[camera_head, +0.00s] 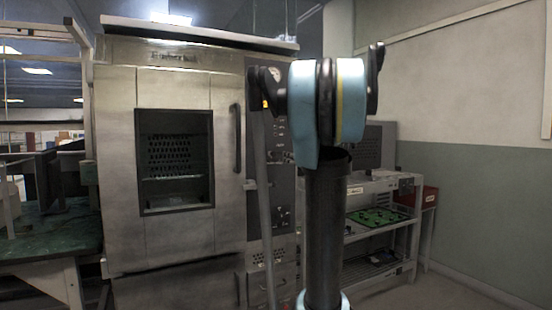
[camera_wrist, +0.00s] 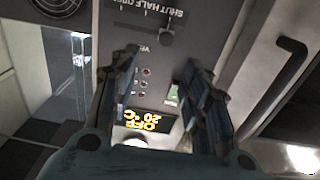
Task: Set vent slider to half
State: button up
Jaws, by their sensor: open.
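The vent slider is on the oven's grey control panel (camera_wrist: 200,25), which appears upside down in the wrist view. Its dark knob (camera_wrist: 166,38) is near the top, by the SHUT, HALF and OPEN lettering (camera_wrist: 158,10). The knob looks right of the middle of that lettering; its exact setting is hard to tell. My gripper (camera_wrist: 161,58) is open and empty, facing the panel. The knob shows beyond the gap between the fingertips, apart from both. In the head view my arm covers part of the oven's panel (camera_head: 281,215), and the slider cannot be made out.
The panel has a lit display (camera_wrist: 148,121), a green switch (camera_wrist: 172,95) and several small lights. A dark handle (camera_wrist: 290,48) sticks out at the right of the wrist view. The oven (camera_head: 120,230) stands left, a metal shelf (camera_head: 375,180) right, a green-topped bench (camera_head: 45,238) far left.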

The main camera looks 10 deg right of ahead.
aim_at(274, 154)
jog(key=x, duration=0.5)
jog(key=a+x, duration=0.1)
jog(key=x, duration=1.1)
jog(key=shift+s+a, duration=0.15)
jog(key=shift+s, duration=0.1)
grip_shut()
